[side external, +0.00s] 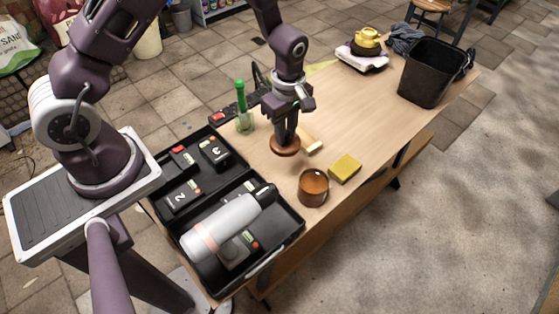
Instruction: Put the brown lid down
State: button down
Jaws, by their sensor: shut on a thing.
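The brown lid (284,150) is a round, reddish-brown disc. My gripper (286,138) points down and is shut on it from above, near the middle of the light wooden table (372,106). I cannot tell whether the lid touches the table or hangs just over it. A brown round pot (313,188) with an open top stands on the table, nearer the camera and a little right of the lid. The lid and the pot are apart.
A yellow sponge (345,169) lies right of the pot. A black case (270,249) with a grey-white bottle (222,228) lies at the left. A green-topped bottle (243,110) stands behind. A black bin (429,74) and a scale (361,56) stand far right. The middle right of the table is clear.

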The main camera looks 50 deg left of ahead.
aim_at(272, 162)
jog(key=a+f, duration=0.1)
jog(key=f, duration=0.3)
jog(key=a+f, duration=0.1)
jog(key=f, duration=0.3)
jog(key=s+a+f, duration=0.1)
jog(key=a+f, duration=0.1)
jog(key=f, duration=0.2)
jog(key=shift+a, duration=0.1)
jog(key=shift+f, duration=0.1)
jog(key=c, duration=1.3)
grip_release()
jog(key=shift+o, duration=0.2)
